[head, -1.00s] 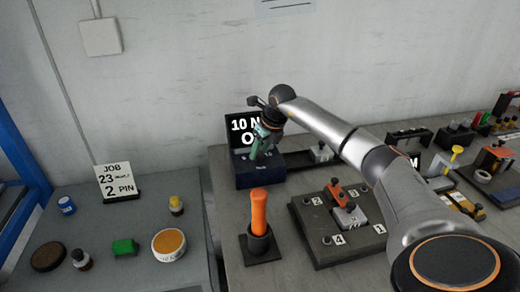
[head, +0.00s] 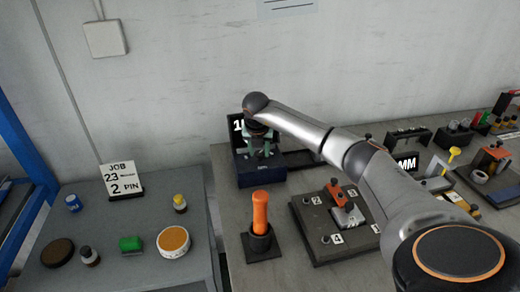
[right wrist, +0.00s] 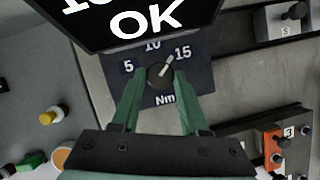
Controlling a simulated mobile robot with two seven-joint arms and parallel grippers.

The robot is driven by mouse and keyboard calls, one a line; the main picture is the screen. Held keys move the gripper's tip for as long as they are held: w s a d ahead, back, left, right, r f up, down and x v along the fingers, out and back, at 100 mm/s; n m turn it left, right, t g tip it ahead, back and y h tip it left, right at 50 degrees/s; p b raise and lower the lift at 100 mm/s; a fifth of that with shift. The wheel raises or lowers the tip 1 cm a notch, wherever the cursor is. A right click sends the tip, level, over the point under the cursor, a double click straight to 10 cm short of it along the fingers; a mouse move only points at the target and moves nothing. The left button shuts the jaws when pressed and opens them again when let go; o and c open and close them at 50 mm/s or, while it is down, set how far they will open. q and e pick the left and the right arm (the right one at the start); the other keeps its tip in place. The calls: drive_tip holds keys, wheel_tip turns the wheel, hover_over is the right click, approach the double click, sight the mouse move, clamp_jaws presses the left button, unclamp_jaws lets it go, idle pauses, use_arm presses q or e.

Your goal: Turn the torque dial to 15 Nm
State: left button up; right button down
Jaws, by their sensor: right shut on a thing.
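The torque dial (right wrist: 160,76) is a dark round knob with a white pointer line on a dark panel marked 5, 10, 15 and Nm. In the right wrist view the pointer aims between 10 and 15. My right gripper (right wrist: 160,80) has its green fingers shut on the dial, one on each side. In the head view my right gripper (head: 262,152) is over the blue dial box (head: 245,175) and hides the dial. The black display (right wrist: 140,18) reads OK below a cut-off number; in the head view the gripper and arm cover most of it. My left gripper is not in view.
An orange-handled tool (head: 260,212) stands upright in a black holder in front of the dial box. A numbered fixture plate (head: 315,245) lies to its right. A job card (head: 122,182) and several small containers are on the left table. My right arm crosses above the bench.

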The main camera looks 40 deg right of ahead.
drive_tip(key=shift+w+r+m+g+h, duration=0.1)
drive_tip(key=shift+m+g+h, duration=0.25)
drive_tip(key=shift+m, duration=0.75)
drive_tip(key=shift+c, duration=2.1)
unclamp_jaws()
drive_tip(key=shift+a, duration=0.1)
drive_tip(key=v, duration=1.2)
drive_tip(key=shift+r+b, duration=0.2)
drive_tip(key=shift+b, duration=0.2)
drive_tip(key=shift+f, duration=0.1)
